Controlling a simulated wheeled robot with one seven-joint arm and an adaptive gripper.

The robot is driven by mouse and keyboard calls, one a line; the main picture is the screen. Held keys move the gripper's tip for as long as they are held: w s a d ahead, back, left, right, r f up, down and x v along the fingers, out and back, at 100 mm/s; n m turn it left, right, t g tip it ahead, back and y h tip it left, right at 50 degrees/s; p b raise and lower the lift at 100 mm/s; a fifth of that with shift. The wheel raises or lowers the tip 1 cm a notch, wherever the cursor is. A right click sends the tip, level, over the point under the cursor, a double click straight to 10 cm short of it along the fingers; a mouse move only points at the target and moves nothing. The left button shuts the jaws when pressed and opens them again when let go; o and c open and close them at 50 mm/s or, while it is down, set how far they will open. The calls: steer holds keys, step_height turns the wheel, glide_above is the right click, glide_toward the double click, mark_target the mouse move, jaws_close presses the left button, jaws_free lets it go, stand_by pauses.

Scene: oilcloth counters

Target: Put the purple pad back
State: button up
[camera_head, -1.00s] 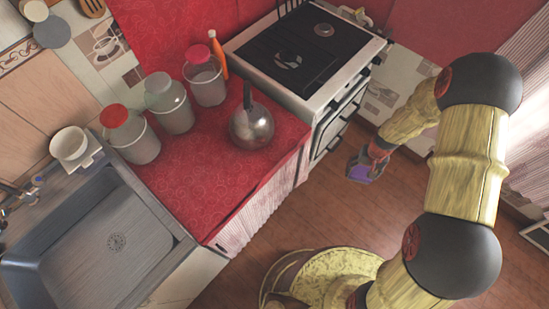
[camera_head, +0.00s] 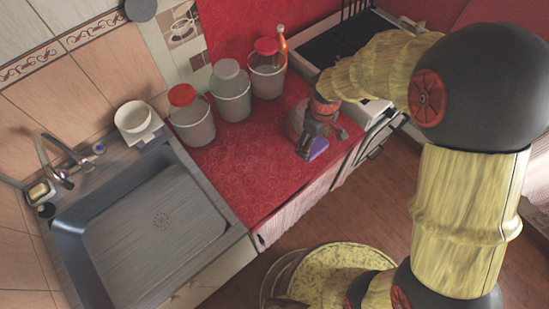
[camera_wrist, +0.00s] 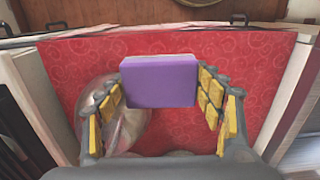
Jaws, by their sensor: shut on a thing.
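The purple pad (camera_head: 318,149) is a small block held in my gripper (camera_head: 322,145), over the red counter near its front edge, beside the stove. In the wrist view the pad (camera_wrist: 158,82) is held between the yellow-padded fingers of my gripper (camera_wrist: 160,92), with the red cloth below. My gripper is shut on the pad. I cannot tell exactly how high the pad is above the cloth.
A round metal kettle (camera_head: 296,122) stands close behind my gripper, partly hidden by it; it also shows in the wrist view (camera_wrist: 128,125). Several lidded jars stand at the back. The sink (camera_head: 150,215) is at left, with a white bowl (camera_head: 133,117) behind. The counter front-left is clear.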

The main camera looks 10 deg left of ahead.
steer(key=s+a+f+b, duration=0.2)
steer(key=a+f, duration=0.2)
steer(key=a, duration=0.3)
steer(key=b, duration=0.1)
glide_above(273, 167)
steer(key=d, duration=0.1)
step_height(273, 167, down, 5)
steer(key=shift+r, duration=0.15)
steer(key=shift+a+f, duration=0.25)
steer(key=shift+f, duration=0.15)
steer(key=shift+a+f+b, duration=0.15)
steer(key=shift+f+b, duration=0.6)
steer(key=shift+f, duration=0.85)
steer(key=shift+f, duration=0.1)
steer(key=o, duration=1.2)
step_height(273, 167, up, 12)
steer(key=p, duration=0.3)
